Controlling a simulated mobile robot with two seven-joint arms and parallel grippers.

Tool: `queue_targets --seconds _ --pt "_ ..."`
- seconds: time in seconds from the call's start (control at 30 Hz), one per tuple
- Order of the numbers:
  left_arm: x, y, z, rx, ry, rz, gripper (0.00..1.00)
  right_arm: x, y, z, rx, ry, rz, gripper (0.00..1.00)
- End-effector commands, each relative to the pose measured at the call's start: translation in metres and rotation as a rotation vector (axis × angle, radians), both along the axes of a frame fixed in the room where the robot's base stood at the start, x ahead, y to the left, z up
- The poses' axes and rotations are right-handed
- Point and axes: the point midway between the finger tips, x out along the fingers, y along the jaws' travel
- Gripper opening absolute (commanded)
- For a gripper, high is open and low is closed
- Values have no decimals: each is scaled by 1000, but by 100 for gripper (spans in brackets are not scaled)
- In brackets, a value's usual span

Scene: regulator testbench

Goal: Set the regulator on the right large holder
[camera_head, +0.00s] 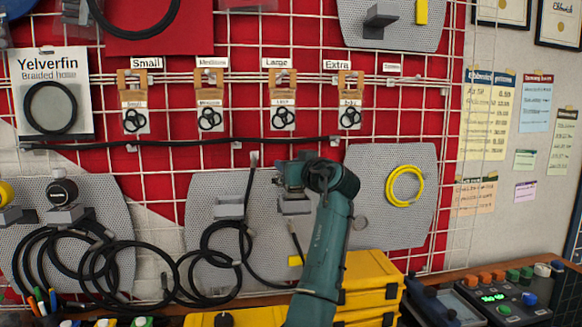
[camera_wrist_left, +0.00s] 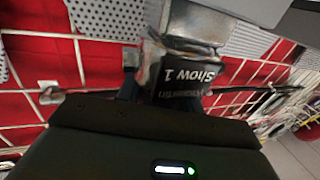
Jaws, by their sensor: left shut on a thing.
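In the left wrist view the regulator (camera_wrist_left: 180,75), a dark body with white lettering and a worn metal part, is between the jaws of my left gripper (camera_wrist_left: 150,98). In the head view my left gripper (camera_head: 290,174) is shut on it in front of the middle perforated panel, and the gripper and wrist largely hide it. A grey holder (camera_head: 294,207) on that panel's right side is just below the gripper; whether the regulator touches it I cannot tell. Another grey holder (camera_head: 230,207) is to its left, with a black hose by it. My right gripper is not in view.
A dark round regulator (camera_head: 62,191) sits on a holder at the left panel. Black hoses (camera_head: 110,262) hang in loops at the lower left. Yellow cases (camera_head: 368,285) stand below right of my arm. A yellow hose coil (camera_head: 404,186) hangs on the right panel.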

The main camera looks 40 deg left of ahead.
Motion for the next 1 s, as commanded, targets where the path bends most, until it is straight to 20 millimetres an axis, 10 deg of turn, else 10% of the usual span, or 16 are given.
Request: queue_targets --seconds 0.5,0.53,1.0 --pt "-1 0 -15 5 -5 0 0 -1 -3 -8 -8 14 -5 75" --pt "0 0 -15 1 -3 0 39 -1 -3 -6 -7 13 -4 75" --pt "0 0 -14 1 -1 0 58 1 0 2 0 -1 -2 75"
